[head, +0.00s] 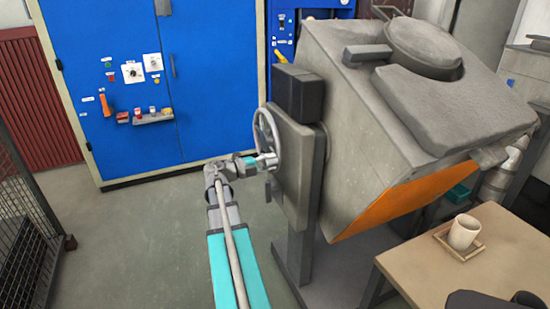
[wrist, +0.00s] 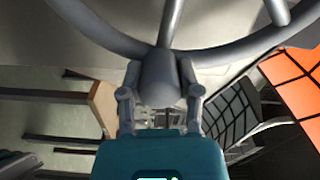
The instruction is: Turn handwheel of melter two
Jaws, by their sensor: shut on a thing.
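The grey handwheel (head: 266,136) is mounted on the side plate of the melter (head: 400,120), a large grey tilted body with an orange lower panel. My gripper (head: 266,160) is at the lower part of the wheel. In the wrist view the wheel's rim (wrist: 225,52) and spokes fill the top. The fingers of my gripper (wrist: 161,95) are shut on the rounded grey handle (wrist: 160,78) at the rim, one finger on each side. The fingertips are partly hidden behind the handle. No melter number is legible.
A blue cabinet (head: 110,70) with switches stands behind at the left. A mesh fence (head: 25,215) is at the left edge. The floor (head: 150,240) left of my arm is clear.

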